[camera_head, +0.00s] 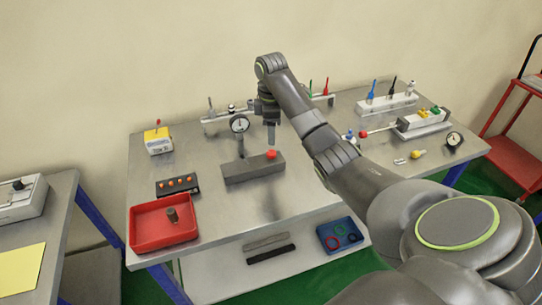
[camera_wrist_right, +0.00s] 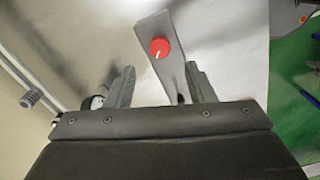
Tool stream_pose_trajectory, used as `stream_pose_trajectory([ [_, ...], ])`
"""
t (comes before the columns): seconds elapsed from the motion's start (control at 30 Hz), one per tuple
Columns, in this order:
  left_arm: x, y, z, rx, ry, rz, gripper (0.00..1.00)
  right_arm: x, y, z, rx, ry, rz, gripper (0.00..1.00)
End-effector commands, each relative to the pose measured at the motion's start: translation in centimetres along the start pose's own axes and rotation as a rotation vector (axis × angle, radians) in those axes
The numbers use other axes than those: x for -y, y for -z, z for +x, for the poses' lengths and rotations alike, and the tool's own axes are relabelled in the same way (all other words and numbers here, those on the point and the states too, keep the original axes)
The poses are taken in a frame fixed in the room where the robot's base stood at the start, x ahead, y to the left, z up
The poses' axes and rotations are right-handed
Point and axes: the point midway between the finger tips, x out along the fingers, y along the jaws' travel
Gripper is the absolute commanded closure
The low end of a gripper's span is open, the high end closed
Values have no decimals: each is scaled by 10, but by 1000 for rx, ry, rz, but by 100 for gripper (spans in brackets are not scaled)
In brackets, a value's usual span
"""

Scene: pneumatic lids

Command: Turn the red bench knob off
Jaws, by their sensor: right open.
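The red bench knob (camera_head: 271,154) sits on the right end of a grey block (camera_head: 245,172) in the middle of the bench. In the right wrist view the knob (camera_wrist_right: 160,47) is a round red cap on the block (camera_wrist_right: 176,78), with a short pale mark pointing toward the gripper side. My right gripper (camera_head: 271,138) points down, close above the knob. Its two fingers (camera_wrist_right: 160,70) are spread apart with nothing between them; the knob shows just beyond the tips. Contact is not visible. My left gripper is not in view.
A dial gauge (camera_head: 239,124) stands close left of the gripper, behind the block. A box with several orange buttons (camera_head: 178,186) and a red tray (camera_head: 164,233) lie to the left. Bench space in front of the block is clear. My right arm covers part of the bench.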

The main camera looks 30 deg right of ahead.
Motion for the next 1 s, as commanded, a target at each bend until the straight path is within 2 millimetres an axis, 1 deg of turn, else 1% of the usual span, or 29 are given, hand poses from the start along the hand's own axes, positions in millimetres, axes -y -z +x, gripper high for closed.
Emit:
stream_pose_trajectory([
  [0.03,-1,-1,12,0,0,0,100,0,0,12,0,0,0,51],
  [0.13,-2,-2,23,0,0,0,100,0,0,23,0,0,0,51],
  [0.3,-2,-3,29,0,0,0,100,1,0,52,0,3,1,51],
  [0.37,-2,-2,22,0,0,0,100,1,0,56,0,3,1,51],
  [0.5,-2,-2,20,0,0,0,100,0,0,69,0,2,0,51],
  [0.63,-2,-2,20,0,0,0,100,0,0,74,0,1,0,51],
  [0.87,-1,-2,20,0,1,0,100,0,0,74,0,0,0,51],
  [1.0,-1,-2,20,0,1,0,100,0,0,74,0,0,0,69],
])
